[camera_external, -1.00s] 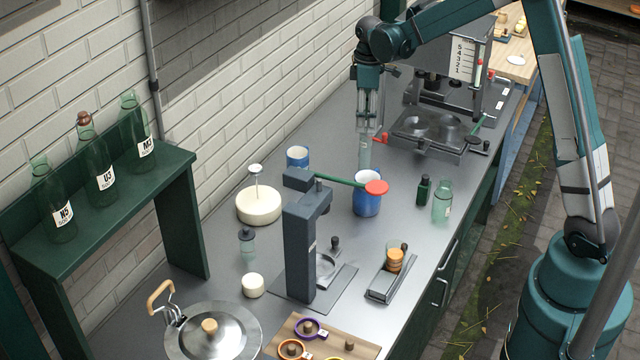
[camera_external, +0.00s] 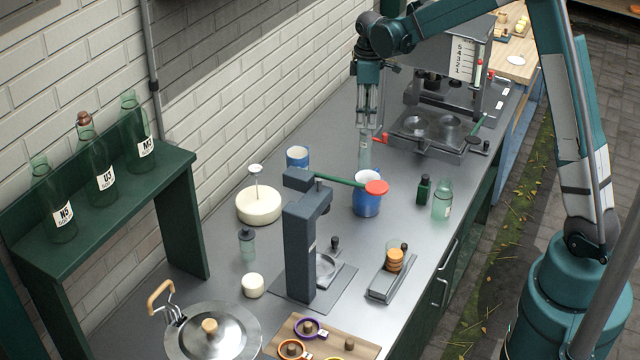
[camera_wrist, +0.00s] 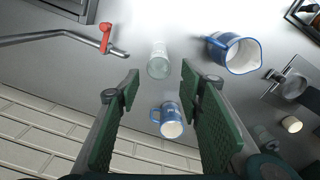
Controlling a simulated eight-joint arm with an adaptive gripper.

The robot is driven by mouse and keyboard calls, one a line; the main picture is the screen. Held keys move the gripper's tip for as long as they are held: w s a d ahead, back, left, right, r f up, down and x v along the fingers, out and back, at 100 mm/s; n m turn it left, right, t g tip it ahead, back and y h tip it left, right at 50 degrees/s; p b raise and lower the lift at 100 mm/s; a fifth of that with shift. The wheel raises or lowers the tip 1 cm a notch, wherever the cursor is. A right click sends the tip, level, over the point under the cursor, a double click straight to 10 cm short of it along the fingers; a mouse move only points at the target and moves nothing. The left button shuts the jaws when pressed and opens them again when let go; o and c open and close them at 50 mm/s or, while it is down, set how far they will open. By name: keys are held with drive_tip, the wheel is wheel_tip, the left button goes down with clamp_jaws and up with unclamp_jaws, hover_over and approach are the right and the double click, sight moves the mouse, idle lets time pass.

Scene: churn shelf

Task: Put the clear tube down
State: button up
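In the wrist view the clear tube (camera_wrist: 158,60) shows just beyond the fingertips, in the gap between the two green fingers. My gripper (camera_wrist: 158,80) is open, with space on both sides of the tube and nothing held.
A blue jug (camera_wrist: 236,54) and a blue mug (camera_wrist: 171,120) stand close to the tube. A red-handled tap or lever (camera_wrist: 105,38) is at the other side. A dark press stand (camera_external: 305,250) and a steel machine (camera_external: 445,110) stand on the counter.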

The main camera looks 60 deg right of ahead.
drive_tip(key=s+a+r+m+t, duration=0.1)
drive_tip(key=s+a+r+t, duration=0.1)
drive_tip(key=s+a+r, duration=0.55)
drive_tip(key=s+a+r+m+t, duration=0.1)
drive_tip(key=s+a+r, duration=0.4)
drive_tip(key=a+r, duration=0.5)
drive_tip(key=s+a+f+m+t, duration=0.1)
drive_tip(key=s+a+t, duration=0.3)
drive_tip(key=s+a, duration=1.2)
drive_tip(key=shift+s+a+f+m, duration=0.35)
drive_tip(key=shift+s+m, duration=0.35)
drive_tip(key=shift+s, duration=1.2)
